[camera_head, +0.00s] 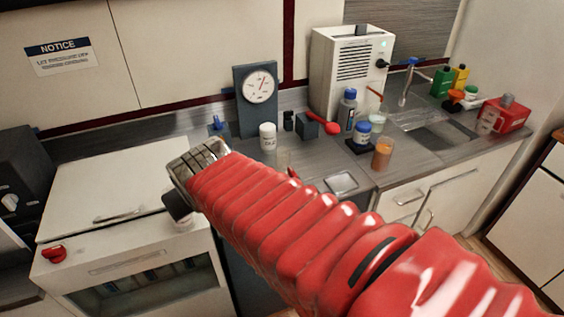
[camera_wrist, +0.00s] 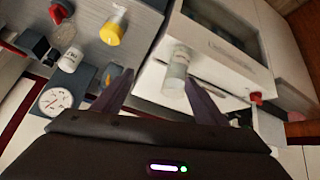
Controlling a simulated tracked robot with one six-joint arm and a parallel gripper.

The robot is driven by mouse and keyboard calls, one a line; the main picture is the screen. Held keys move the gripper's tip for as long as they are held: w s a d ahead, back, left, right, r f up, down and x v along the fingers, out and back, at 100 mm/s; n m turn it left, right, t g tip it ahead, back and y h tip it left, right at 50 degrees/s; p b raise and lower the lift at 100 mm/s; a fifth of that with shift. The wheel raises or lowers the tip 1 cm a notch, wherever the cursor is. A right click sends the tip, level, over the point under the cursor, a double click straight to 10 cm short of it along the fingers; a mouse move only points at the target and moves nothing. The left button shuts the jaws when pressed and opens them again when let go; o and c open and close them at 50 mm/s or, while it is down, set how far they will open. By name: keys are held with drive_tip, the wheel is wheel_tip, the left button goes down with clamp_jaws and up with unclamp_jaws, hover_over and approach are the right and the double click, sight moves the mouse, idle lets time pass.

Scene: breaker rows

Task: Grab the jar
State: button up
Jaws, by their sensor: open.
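A pale, cloudy jar (camera_wrist: 177,68) with a whitish top stands near the front corner of the white appliance in the wrist view. My gripper (camera_wrist: 158,80) is open, with one dark finger on each side of the space in front of the jar. The jar is close to the right finger in the picture; whether they touch I cannot tell. In the head view my gripper (camera_head: 178,206) is a dark shape over the appliance's front right part, and only a small pale bit below it may be the jar.
The white appliance (camera_head: 110,180) has a handle and a red knob (camera_head: 53,254). On the grey counter stand a dial gauge (camera_head: 260,86), a white labelled container (camera_head: 268,137), a brown jar (camera_head: 382,153) and a blue-capped bottle (camera_head: 347,108).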

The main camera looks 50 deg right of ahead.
drive_tip(key=w+d+f+m+h, duration=0.1)
drive_tip(key=w+d+f+h, duration=0.15)
drive_tip(key=d, duration=1.05)
drive_tip(key=s+d+f+m+t, duration=0.1)
drive_tip(key=s+d+f+t, duration=0.1)
drive_tip(key=d, duration=0.7)
drive_tip(key=s+d+f+m+t, duration=0.1)
drive_tip(key=s+d+f, duration=0.3)
drive_tip(key=d, duration=0.6)
wheel_tip(320, 180, down, 2)
drive_tip(key=shift+s+d+f+t+h, duration=0.1)
drive_tip(key=shift+s+d+t+h, duration=0.15)
drive_tip(key=shift+t+h, duration=0.4)
drive_tip(key=shift+y, duration=0.3)
approach(280, 152)
drive_tip(key=shift+x, duration=1.15)
drive_tip(key=shift+f, duration=0.1)
drive_tip(key=shift+x, duration=2.6)
